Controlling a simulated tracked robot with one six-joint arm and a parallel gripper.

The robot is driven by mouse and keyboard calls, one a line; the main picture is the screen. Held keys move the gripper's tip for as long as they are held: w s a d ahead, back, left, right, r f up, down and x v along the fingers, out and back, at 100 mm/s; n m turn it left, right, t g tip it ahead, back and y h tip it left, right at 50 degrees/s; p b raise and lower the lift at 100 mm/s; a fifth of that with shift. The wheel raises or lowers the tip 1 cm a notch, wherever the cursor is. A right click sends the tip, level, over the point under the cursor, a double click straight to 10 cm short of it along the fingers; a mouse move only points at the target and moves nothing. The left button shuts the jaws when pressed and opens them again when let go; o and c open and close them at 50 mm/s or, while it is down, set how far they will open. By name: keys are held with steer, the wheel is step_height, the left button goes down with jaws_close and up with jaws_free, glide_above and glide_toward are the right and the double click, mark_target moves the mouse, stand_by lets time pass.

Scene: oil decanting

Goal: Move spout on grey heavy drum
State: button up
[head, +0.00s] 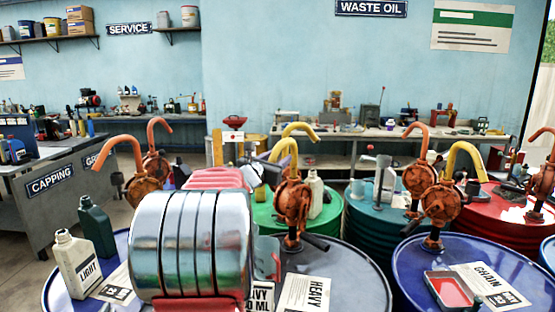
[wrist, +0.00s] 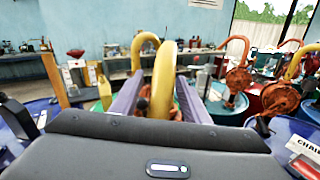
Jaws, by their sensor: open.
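The grey heavy drum (head: 352,272) stands at the front centre in the head view, with a HEAVY card (head: 306,293) on its top. Its rusty orange pump (head: 292,200) carries a curved yellow spout (head: 286,147). In the wrist view the near yellow spout (wrist: 165,72) rises between the two fingers of my gripper (wrist: 160,84). The fingers are open on either side of it, and I cannot tell whether either one touches it.
A blue drum labelled CHAIN (head: 480,268) stands to the right with its own yellow spout (head: 466,158). A green drum (head: 275,212) with another yellow spout stands behind. A white LIGHT jug (head: 76,265) and a dark green jug (head: 96,228) stand at the left.

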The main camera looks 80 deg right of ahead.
steer(key=shift+a, duration=0.1)
steer(key=shift+w+a+r, duration=0.1)
steer(key=shift+w+a, duration=0.1)
steer(key=shift+a, duration=0.3)
steer(key=v, duration=1.2)
steer(key=shift+a, duration=0.25)
steer(key=shift+w, duration=0.15)
